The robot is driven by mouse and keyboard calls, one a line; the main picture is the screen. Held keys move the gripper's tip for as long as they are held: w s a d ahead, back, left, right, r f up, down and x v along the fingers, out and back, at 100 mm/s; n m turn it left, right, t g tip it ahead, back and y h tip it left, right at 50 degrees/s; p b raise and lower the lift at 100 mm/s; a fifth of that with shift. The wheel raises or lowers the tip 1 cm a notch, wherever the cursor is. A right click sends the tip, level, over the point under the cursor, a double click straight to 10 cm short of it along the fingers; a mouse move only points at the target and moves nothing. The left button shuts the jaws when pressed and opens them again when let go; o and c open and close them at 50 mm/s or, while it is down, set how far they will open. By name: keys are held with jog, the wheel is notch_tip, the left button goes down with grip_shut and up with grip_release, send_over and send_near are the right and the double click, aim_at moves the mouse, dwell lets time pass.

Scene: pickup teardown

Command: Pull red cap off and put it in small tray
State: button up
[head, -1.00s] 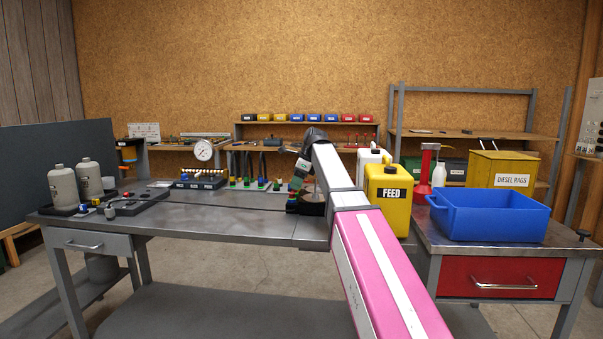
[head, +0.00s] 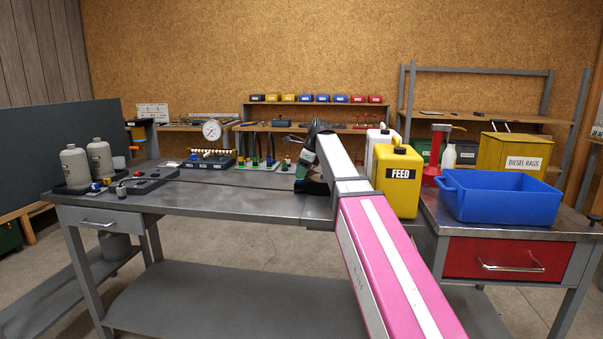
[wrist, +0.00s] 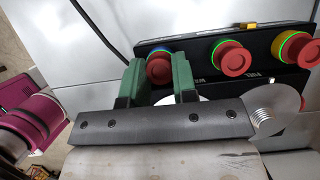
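In the wrist view, a black block (wrist: 205,47) carries a row of red caps. The left red cap (wrist: 159,72) has a blue ring at its base, the middle one (wrist: 230,58) a green ring, the right one (wrist: 300,52) a yellow ring. My gripper (wrist: 158,60) is open, its green fingers on either side of the blue-ringed cap; I cannot tell whether they touch it. In the head view, my gripper (head: 304,168) is at the bench's right end, and my arm hides the caps. I cannot tell which container is the small tray.
The grey bench (head: 230,203) has clear room in front. Pressure-gauge gear (head: 211,158) and coloured fittings stand left of my gripper. A yellow FEED can (head: 399,190) stands close on its right, then a blue bin (head: 500,198). Small coloured bins line the back shelf.

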jog(key=o, duration=0.4)
jog(key=shift+c, duration=0.2)
grip_shut()
jog(key=shift+r, duration=1.05)
jog(key=shift+r, duration=1.9)
